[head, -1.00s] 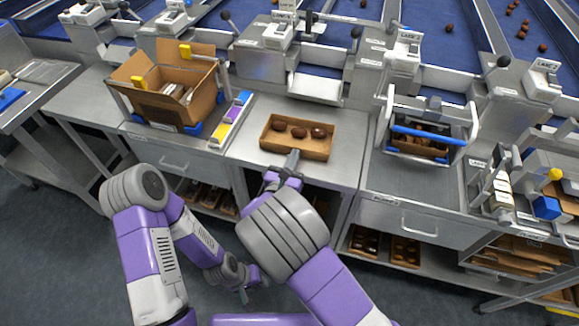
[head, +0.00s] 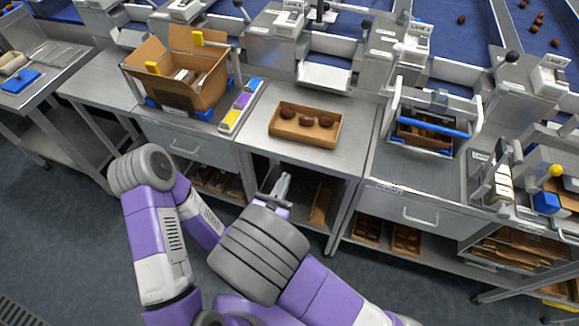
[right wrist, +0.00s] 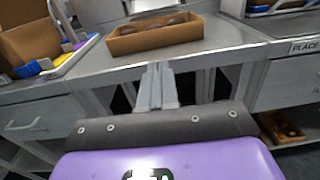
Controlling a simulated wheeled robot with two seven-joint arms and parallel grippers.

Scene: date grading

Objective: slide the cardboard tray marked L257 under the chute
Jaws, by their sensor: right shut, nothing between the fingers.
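An open cardboard tray (head: 303,139) with three dark dates in it sits on the middle steel table, in front of a white chute lip (head: 323,77) with bare steel between them. I cannot read a mark on the tray. It also shows in the right wrist view (right wrist: 155,42), beyond the fingers. My right gripper (head: 284,186) is shut and empty, in front of the table's front edge and apart from the tray. Its fingers (right wrist: 157,80) stand together in the right wrist view. My left gripper is hidden in the head view.
Left of the tray are a coloured block strip (head: 236,107) and a large open carton (head: 160,94). On the right, a blue-barred frame (head: 432,130) stands over another tray. Steel on both sides of the middle tray is clear. Shelves below hold more trays (head: 405,240).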

